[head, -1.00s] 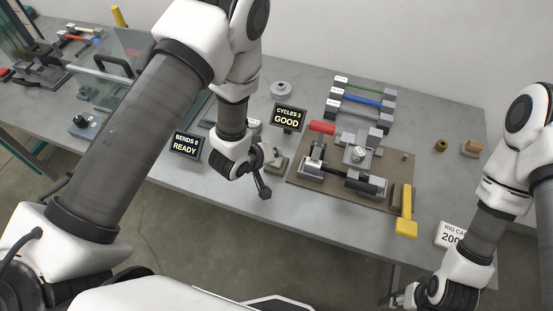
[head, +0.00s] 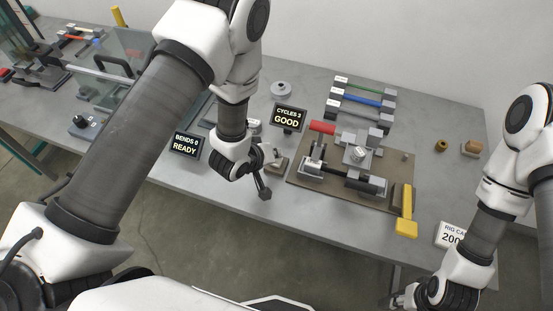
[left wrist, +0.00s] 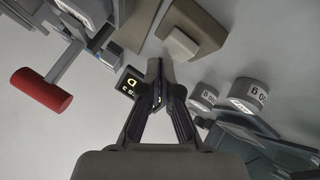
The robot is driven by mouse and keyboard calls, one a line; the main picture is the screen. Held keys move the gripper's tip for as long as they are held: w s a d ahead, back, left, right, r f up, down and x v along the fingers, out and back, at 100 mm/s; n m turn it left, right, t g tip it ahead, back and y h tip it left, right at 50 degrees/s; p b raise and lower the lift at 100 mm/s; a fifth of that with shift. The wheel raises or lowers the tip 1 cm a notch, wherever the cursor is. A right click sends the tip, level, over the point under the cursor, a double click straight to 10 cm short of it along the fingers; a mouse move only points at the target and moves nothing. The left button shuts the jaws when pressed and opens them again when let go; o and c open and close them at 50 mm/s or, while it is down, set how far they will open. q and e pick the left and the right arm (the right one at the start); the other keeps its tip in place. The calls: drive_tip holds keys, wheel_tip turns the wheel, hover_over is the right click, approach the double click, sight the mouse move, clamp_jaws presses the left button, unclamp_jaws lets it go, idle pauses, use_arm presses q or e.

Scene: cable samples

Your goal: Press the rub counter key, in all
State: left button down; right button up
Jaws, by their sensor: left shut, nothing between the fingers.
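A small taupe block with a paler key on top, which looks like the rub counter key (head: 280,163), stands on the bench just right of my left gripper (head: 265,192). In the left wrist view the pale key (left wrist: 181,44) shows above and right of the fingertips. My left gripper is shut and empty, its fingers pointing down, apart from the key. A dark display (head: 288,117) behind reads "CYCLES 3 GOOD". My right gripper (head: 402,301) is low at the right, partly cut off and unclear.
The rub rig (head: 350,172) with a red-handled lever (head: 322,127) and a yellow-handled tool (head: 406,225) lies to the right. A second display (head: 186,146) reads "BENDS 0 READY". Colored cable samples (head: 362,102) lie on a rack behind. Bare bench (head: 300,222) lies in front.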

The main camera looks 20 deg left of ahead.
use_arm(q)
drive_tip(key=shift+f, duration=0.25)
drive_tip(key=shift+f+b, duration=0.35)
drive_tip(key=shift+f, duration=0.2)
idle(0.5)
drive_tip(key=shift+r+p, duration=0.85)
drive_tip(key=shift+r, duration=0.15)
wheel_tip(320, 180, up, 5)
drive_tip(key=p, duration=0.4)
idle(0.3)
idle(0.4)
